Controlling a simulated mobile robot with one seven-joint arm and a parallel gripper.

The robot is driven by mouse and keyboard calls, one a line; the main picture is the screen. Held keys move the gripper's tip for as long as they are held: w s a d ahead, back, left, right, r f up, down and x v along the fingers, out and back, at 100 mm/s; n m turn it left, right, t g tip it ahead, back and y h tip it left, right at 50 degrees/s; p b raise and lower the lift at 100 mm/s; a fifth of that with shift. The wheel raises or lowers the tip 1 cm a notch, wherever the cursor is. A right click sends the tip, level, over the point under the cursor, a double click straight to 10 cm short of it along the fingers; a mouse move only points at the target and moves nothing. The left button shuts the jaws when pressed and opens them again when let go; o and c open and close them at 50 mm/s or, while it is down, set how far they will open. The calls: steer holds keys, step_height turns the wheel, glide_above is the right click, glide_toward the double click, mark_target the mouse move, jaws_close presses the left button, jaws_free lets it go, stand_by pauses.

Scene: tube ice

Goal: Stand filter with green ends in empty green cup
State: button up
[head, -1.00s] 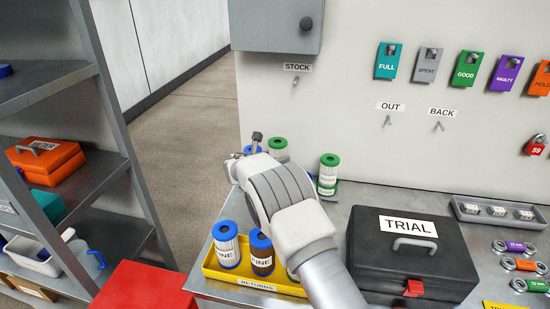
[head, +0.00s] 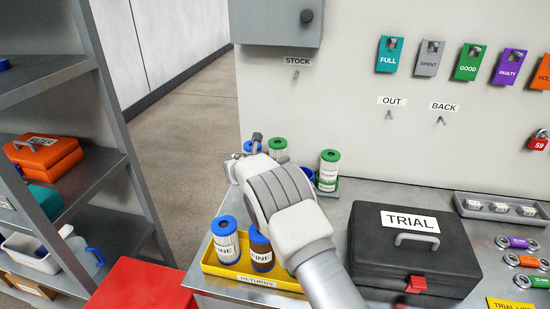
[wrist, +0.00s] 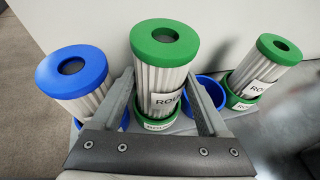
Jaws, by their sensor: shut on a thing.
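In the wrist view, a white pleated filter with green ends (wrist: 165,70) stands between the fingers of my gripper (wrist: 166,100), which is shut on it. A green cup with a label (wrist: 162,126) shows right below this filter; whether the filter's lower end rests on the cup's floor is hidden. The same filter's green top shows in the head view (head: 277,145) behind my wrist. Another green-ended filter (wrist: 264,66) stands in a second green cup (wrist: 238,94) to the right; it also shows in the head view (head: 329,168).
A blue-ended filter (wrist: 72,75) stands left of my gripper. An empty-looking blue cup (wrist: 208,90) sits between the green cups. A yellow tray (head: 225,273) with blue-ended filters and a black TRIAL case (head: 410,255) lie nearer on the bench. A wall rises behind.

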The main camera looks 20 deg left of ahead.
steer(key=shift+f+b, duration=0.65)
steer(key=shift+f, duration=0.15)
steer(key=o, duration=1.3)
steer(key=shift+s, duration=0.1)
steer(key=v, duration=1.7)
steer(key=s+d+r+m+g+h, duration=0.1)
steer(key=s+d+r+m+g, duration=0.2)
steer(key=d+m, duration=0.5)
steer(key=s+d+r+m+g, duration=0.1)
steer(key=s+d+r+m, duration=0.3)
steer(key=d, duration=0.8)
steer(key=s+d+r+m+g+h, duration=0.1)
steer(key=d+r+m+g, duration=0.3)
steer(key=d, duration=0.6)
steer(key=s+d+r+m+y, duration=0.1)
steer(key=s+d+m, duration=0.2)
steer(key=s+m, duration=0.2)
steer(key=s+d+m+y, duration=0.2)
steer(key=s+m, duration=0.4)
steer(key=s, duration=0.5)
steer(key=s+d+r+m+y, duration=0.1)
steer(key=s+d+m+y, duration=0.1)
steer(key=s+d+m, duration=0.2)
steer(key=shift+s+d+r+m+t, duration=0.15)
steer(key=shift+s+m, duration=0.45)
steer(key=shift+s, duration=0.4)
steer(key=shift+s+d+r+m+t, duration=0.15)
steer(key=shift+s+m, duration=0.45)
steer(key=shift+s, duration=0.4)
